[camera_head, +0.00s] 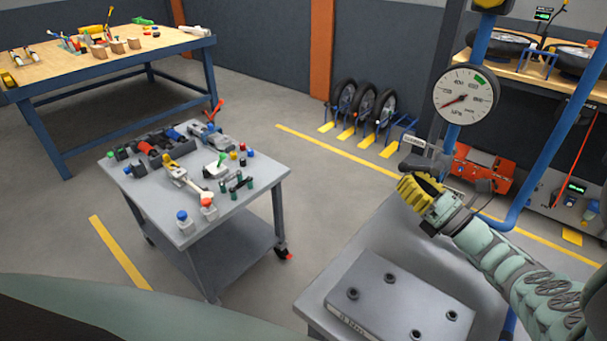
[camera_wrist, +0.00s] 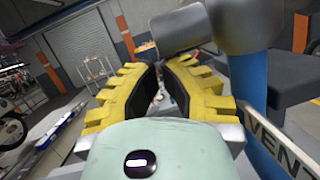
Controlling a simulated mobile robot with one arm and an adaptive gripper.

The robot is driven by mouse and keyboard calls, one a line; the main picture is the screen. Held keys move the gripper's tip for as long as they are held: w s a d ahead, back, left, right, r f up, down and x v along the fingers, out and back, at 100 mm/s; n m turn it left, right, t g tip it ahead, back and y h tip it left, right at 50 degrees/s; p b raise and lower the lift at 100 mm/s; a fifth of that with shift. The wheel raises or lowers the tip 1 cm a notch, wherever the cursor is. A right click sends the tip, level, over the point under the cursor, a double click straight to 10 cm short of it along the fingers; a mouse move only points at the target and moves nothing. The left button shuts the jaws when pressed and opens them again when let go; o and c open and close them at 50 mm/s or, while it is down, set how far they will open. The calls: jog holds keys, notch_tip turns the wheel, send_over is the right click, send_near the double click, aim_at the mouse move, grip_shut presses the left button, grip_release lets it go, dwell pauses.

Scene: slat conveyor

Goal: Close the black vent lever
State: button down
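The black vent lever (camera_head: 422,164) sits on the blue upright pipe (camera_head: 449,140), below the round pressure gauge (camera_head: 466,94). In the wrist view the dark lever (camera_wrist: 178,32) crosses beyond the fingertips and meets the blue pipe (camera_wrist: 248,80) at right. My gripper (camera_head: 412,184) has yellow ribbed fingers and is just below the lever in the head view. In the wrist view my gripper (camera_wrist: 160,75) is partly open, with a gap between its dark pads and nothing held. I cannot tell whether a finger touches the lever.
A small tag (camera_head: 413,140) hangs by the lever; its VENT lettering (camera_wrist: 285,145) shows in the wrist view. A grey bench with a bolted plate (camera_head: 400,300) lies below my arm. A tool cart (camera_head: 190,238) stands left.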

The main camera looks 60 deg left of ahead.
jog(key=shift+a+r+b, duration=0.15)
jog(key=shift+a+b, duration=0.05)
jog(key=shift+b, duration=0.25)
jog(key=shift+s+a+r+y+b, duration=0.25)
jog(key=shift+y+b, duration=0.25)
jog(key=shift+y, duration=0.3)
dwell(0.3)
jog(key=shift+w+d, duration=0.1)
jog(key=shift+d, duration=0.05)
